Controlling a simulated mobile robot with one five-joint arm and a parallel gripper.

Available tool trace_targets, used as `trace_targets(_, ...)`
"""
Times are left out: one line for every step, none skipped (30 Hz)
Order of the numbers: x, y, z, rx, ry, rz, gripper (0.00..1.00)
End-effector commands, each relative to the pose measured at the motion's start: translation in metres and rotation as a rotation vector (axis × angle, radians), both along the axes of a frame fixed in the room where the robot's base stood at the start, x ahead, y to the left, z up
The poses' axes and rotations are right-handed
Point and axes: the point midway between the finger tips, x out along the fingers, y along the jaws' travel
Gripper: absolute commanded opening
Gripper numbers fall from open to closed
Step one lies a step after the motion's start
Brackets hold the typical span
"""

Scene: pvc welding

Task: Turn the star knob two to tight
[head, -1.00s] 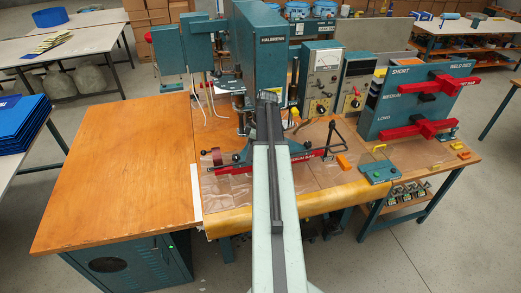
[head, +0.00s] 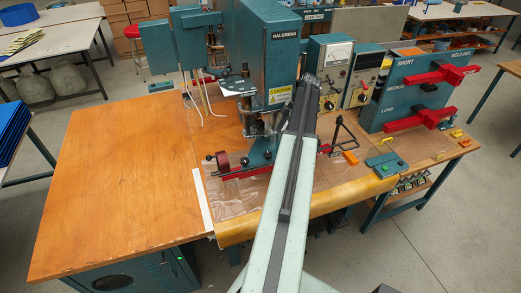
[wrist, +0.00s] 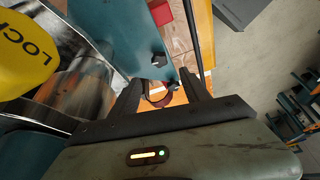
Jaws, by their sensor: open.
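My gripper (wrist: 160,76) is open and empty in the wrist view, its two black fingers apart. A small dark star-shaped knob (wrist: 158,60) sits on a teal part just beyond and between the fingertips. A second dark knob (wrist: 158,88), by a dark red ring, shows lower between the fingers; contact cannot be told. No number is readable, so which knob is two is unclear. In the head view, small black knobs (head: 209,158) stand at the base of the teal welding press (head: 268,45). My arm hides the gripper there.
A yellow part marked LOCK (wrist: 22,52) and a shiny metal cylinder lie close left of my gripper in the wrist view. In the head view, meter boxes (head: 331,62) and a teal die rack (head: 415,88) stand right of the press. The wooden table's left half (head: 125,185) is clear.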

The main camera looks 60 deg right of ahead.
Motion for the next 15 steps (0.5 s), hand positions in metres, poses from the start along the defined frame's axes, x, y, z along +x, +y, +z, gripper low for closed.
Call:
trace_targets(0.002, 0.001, 0.0, 0.0, 0.0, 0.003, 0.55)
trace_targets(0.003, 0.001, 0.0, 0.0, 0.0, 0.004, 0.55)
trace_targets(0.005, 0.002, -0.001, 0.0, 0.0, 0.007, 0.55)
trace_targets(0.006, 0.003, -0.003, 0.0, 0.0, 0.009, 0.55)
trace_targets(0.008, 0.004, -0.005, 0.0, 0.0, 0.011, 0.55)
trace_targets(0.009, 0.006, -0.008, 0.0, 0.0, 0.013, 0.55)
trace_targets(0.011, 0.007, -0.011, 0.0, 0.0, 0.014, 0.55)
trace_targets(0.012, 0.008, -0.014, 0.0, 0.0, 0.015, 0.55)
trace_targets(0.014, 0.01, -0.02, 0.001, 0.0, 0.017, 0.55)
trace_targets(0.016, 0.011, -0.024, 0.001, 0.0, 0.017, 0.55)
trace_targets(0.017, 0.013, -0.029, 0.0, 0.0, 0.017, 0.55)
trace_targets(0.02, 0.015, -0.037, 0.001, 0.001, 0.018, 0.55)
trace_targets(0.022, 0.017, -0.043, 0.001, 0.001, 0.019, 0.55)
trace_targets(0.024, 0.019, -0.049, 0.001, 0.001, 0.019, 0.55)
trace_targets(0.027, 0.021, -0.058, 0.001, 0.001, 0.02, 0.55)
